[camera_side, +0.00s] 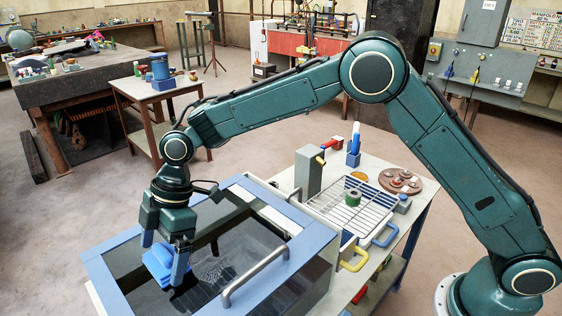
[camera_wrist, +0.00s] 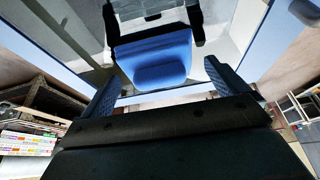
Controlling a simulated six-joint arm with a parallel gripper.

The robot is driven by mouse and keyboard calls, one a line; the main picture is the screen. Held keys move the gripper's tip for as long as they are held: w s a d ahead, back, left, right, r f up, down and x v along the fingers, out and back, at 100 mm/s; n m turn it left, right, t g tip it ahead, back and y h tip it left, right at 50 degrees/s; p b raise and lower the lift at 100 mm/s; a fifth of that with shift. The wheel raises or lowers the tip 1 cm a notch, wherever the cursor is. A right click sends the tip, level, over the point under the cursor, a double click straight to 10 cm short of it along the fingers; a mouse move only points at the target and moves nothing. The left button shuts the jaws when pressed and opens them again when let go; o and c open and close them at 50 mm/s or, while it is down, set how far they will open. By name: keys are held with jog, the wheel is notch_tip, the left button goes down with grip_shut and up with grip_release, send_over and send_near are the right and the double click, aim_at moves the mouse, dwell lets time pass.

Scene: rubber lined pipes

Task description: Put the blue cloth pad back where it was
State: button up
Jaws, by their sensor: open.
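The blue cloth pad (camera_side: 157,262) is at the left part of the dark glass pane in a blue-framed box lid (camera_side: 113,262). It appears to rest on the glass, but the side view does not make the contact certain. My gripper (camera_side: 164,266) points down over the pad, with its fingers open on either side of it. In the wrist view the pad (camera_wrist: 160,62) lies between and just beyond the open fingertips (camera_wrist: 158,76), with visible gaps on both sides. Dark shapes beside it there look like my gripper's reflection in the glass.
A grey bar handle (camera_side: 255,275) stands up from the lid's right side. To the right, a bench holds a wire rack (camera_side: 335,212) with a green ring (camera_side: 352,197), a grey post (camera_side: 308,172) and a brown round plate (camera_side: 401,183). The glass right of the pad looks clear.

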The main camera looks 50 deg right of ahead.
jog(key=v, duration=1.2)
jog(key=shift+r, duration=0.15)
dwell(0.3)
jog(key=s+d+r+m+t+h, duration=0.1)
jog(key=s+d+r+m+t, duration=0.1)
jog(key=s+d+r+m, duration=0.45)
jog(key=s+d+r+m+t, duration=0.1)
jog(key=s+d+r+m, duration=0.3)
jog(key=d, duration=0.6)
jog(key=s+d+f+m+t+h, duration=0.1)
jog(key=s+d+f+m, duration=0.2)
jog(key=s+d, duration=0.3)
jog(key=s+d+f+m+t+h, duration=0.1)
jog(key=s+d+f+m+h, duration=0.1)
jog(key=s+d, duration=0.5)
jog(key=s+f+m, duration=0.1)
jog(key=s+m, duration=0.1)
jog(key=s, duration=0.4)
jog(key=shift+t+h, duration=0.3)
